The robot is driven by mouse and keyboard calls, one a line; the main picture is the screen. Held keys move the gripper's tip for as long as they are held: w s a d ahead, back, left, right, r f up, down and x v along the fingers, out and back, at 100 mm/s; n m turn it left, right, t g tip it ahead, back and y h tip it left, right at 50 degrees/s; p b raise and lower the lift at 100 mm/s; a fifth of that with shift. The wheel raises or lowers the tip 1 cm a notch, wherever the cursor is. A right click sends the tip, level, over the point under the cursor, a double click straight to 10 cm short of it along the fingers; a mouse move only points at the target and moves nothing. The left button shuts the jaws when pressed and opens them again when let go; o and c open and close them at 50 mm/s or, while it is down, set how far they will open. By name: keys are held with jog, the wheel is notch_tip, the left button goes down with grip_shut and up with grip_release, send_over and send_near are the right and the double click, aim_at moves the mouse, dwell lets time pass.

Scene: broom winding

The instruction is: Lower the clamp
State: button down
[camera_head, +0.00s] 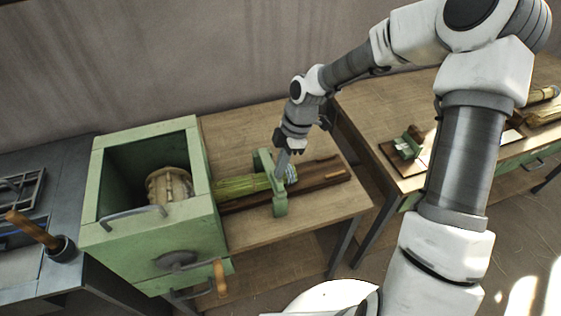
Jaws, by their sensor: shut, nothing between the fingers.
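The green clamp (279,203) stands on the wooden table, across a bundle of greenish broom straw (238,187). The bundle lies lengthwise with its left end at the green box. My gripper (282,172) points down at the clamp, with its fingers shut and empty. Its tip overlaps the clamp's middle in the picture; I cannot tell whether it touches. The gripper hides part of the clamp and of the bundle. Whether the clamp presses on the straw is too small to tell.
A green open-topped box (150,245) with a round straw bundle (169,186) inside stands left, with a wooden-handled crank (220,279) on its front. A dark wooden rail (318,181) runs right from the clamp. The table (235,132) is clear behind. A second workbench (375,110) stands right.

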jog(key=shift+s+d+f+b, duration=0.15)
jog(key=shift+s+f, duration=0.2)
jog(key=shift+f, duration=0.3)
jog(key=shift+s+d+f+b, duration=0.15)
jog(key=shift+s+f, duration=0.15)
jog(key=shift+f, duration=0.3)
jog(key=shift+a, duration=0.1)
